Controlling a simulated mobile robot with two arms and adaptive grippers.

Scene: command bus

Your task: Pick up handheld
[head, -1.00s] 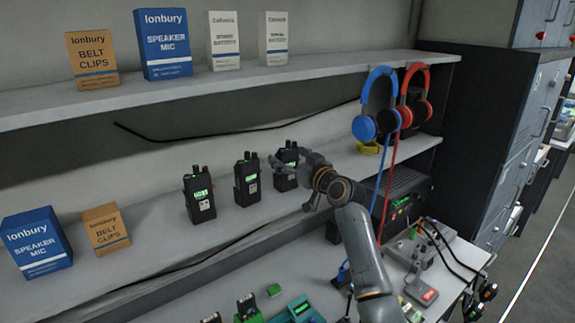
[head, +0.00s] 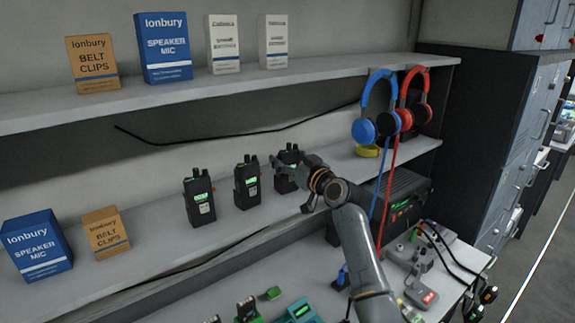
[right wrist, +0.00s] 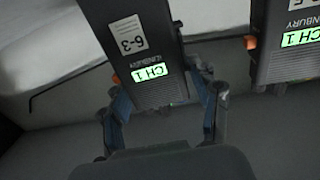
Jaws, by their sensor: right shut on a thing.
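Three black handheld radios with green lit screens stand on the middle shelf in the head view: a left one (head: 199,197), a middle one (head: 247,182) and a right one (head: 287,180). My right gripper (head: 288,183) is at the right handheld, with its fingers on either side of it. In the right wrist view this handheld (right wrist: 145,45) shows a "CH 1" screen and a "6-3" label, and my right gripper (right wrist: 163,98) is shut on it. It looks upright at shelf level; its base is partly hidden. My left gripper is not in view.
A neighbouring handheld (right wrist: 285,40) stands close beside in the wrist view. Blue headphones (head: 364,130) and red headphones (head: 421,110) hang to the right. Boxes stand on the upper shelf (head: 330,77) and at the left. A black radio unit (head: 405,200) sits behind my right arm.

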